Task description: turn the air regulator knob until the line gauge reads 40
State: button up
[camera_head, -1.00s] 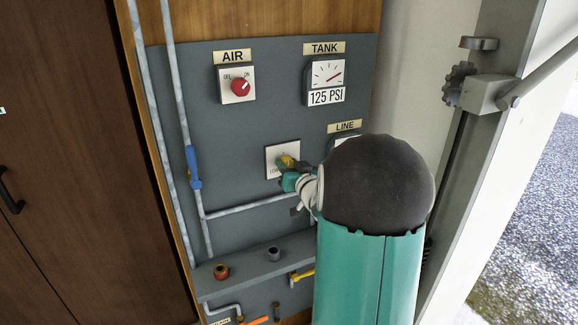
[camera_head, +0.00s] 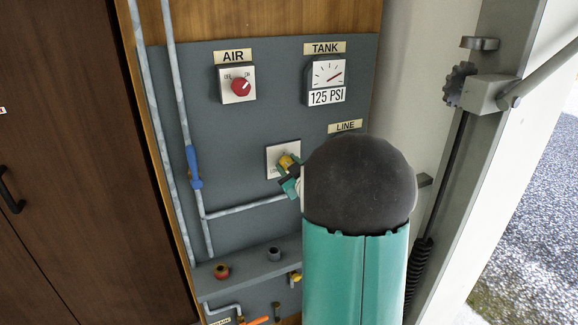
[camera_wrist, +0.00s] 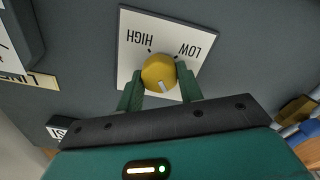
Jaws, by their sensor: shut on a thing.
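The yellow regulator knob (camera_wrist: 158,72) sits on a white plate (camera_wrist: 137,28) marked HIGH and LOW, upside down in the wrist view. Its white mark points toward the bottom of that view, slightly right. My gripper (camera_wrist: 159,84) is shut on the knob, one green finger on each side. In the head view, the knob (camera_head: 286,161) shows small beside my gripper (camera_head: 289,175). The LINE label (camera_head: 345,127) shows there, but my arm hides the line gauge. Only an edge of a gauge (camera_wrist: 8,50) shows in the wrist view; its reading cannot be seen.
A red AIR knob (camera_head: 241,87) and a TANK gauge (camera_head: 328,73) marked 125 PSI are above on the grey panel. Pipes with a blue handle (camera_head: 193,167) run at left. A ledge with fittings (camera_head: 273,254) is below. A metal post stands right.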

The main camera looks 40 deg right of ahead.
jog(key=shift+n, duration=0.5)
jog(key=o, duration=1)
jog(key=v, duration=1.4)
jog(key=shift+w, duration=0.1)
